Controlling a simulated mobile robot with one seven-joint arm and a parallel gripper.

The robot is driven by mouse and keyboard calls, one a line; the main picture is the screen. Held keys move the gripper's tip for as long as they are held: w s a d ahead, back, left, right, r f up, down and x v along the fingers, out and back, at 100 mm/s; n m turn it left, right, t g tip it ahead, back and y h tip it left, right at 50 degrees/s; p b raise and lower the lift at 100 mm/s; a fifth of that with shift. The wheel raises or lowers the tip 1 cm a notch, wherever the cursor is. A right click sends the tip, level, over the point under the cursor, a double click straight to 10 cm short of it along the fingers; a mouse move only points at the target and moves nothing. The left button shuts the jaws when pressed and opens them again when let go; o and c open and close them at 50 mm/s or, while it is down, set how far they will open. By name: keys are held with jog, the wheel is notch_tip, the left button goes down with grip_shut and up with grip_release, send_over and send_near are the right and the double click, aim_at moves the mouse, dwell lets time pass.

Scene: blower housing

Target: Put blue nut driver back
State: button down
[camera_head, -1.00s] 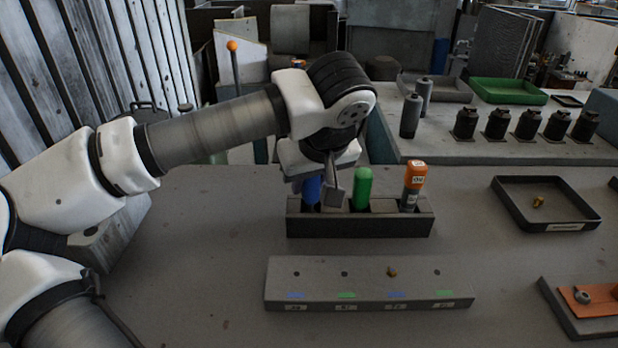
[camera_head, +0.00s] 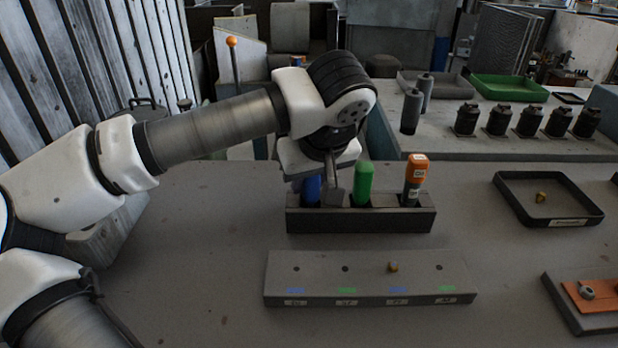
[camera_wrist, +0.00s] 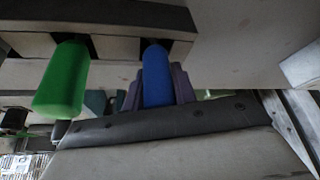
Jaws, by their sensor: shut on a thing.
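The blue nut driver (camera_head: 312,190) stands upright in the left slot of the dark tool rack (camera_head: 361,221). My gripper (camera_head: 322,190) is above the rack's left end and shut on the blue handle. In the wrist view the blue handle (camera_wrist: 156,75) is between my gripper's fingers (camera_wrist: 157,88), and its lower end meets the rack (camera_wrist: 110,45). The head view shows only part of the blue handle; my gripper hides its top. How deep its tip sits in the slot cannot be seen.
A green-handled driver (camera_head: 364,184) stands close to the right of my gripper, and an orange-topped driver (camera_head: 415,178) stands farther right. A grey labelled block (camera_head: 370,279) lies in front. A black tray (camera_head: 547,201) is at the right. The table between is clear.

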jog(key=c, duration=0.6)
grip_release()
jog(key=shift+r+p, duration=2.85)
jog(key=shift+r, duration=1.2)
jog(key=shift+f, duration=0.1)
